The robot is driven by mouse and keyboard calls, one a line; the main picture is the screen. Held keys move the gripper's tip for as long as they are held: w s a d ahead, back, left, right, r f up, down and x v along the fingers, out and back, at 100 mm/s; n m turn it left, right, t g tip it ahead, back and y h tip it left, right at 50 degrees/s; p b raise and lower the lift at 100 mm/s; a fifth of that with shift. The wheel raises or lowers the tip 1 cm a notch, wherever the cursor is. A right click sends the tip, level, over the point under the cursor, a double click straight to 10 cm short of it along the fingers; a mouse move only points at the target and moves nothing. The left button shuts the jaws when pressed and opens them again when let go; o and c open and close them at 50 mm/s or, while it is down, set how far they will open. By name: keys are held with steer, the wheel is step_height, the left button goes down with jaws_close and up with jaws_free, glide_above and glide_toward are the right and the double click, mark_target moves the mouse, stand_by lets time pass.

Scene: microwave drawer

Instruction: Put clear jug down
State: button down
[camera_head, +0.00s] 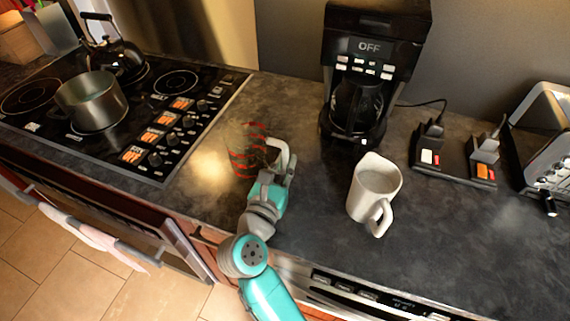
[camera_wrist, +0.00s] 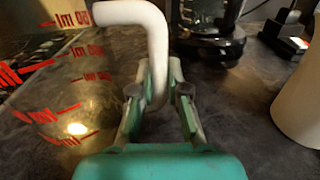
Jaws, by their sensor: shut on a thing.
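The clear jug (camera_head: 241,152) is a see-through measuring jug with red markings and a pale handle. In the head view it is over the dark counter just right of the stove. In the wrist view its clear body (camera_wrist: 62,100) fills the left side, and the white handle (camera_wrist: 152,30) comes down between the fingers. My gripper (camera_head: 284,167) is shut on the handle; it also shows in the wrist view (camera_wrist: 158,88). The jug looks upright. I cannot tell whether its base touches the counter.
A white pitcher (camera_head: 375,187) stands to the right of my gripper. A black coffee maker (camera_head: 367,65) is behind it. The stove (camera_head: 190,115) holds a metal pot (camera_head: 92,103) and a black kettle (camera_head: 117,58). A charging dock (camera_head: 453,160) and toaster (camera_head: 545,135) are at right. Bare counter (camera_head: 310,225) lies between gripper and pitcher.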

steer(key=shift+f, duration=0.25)
steer(key=shift+f, duration=0.1)
steer(key=c, duration=1.2)
jaws_free()
steer(key=v, duration=1.2)
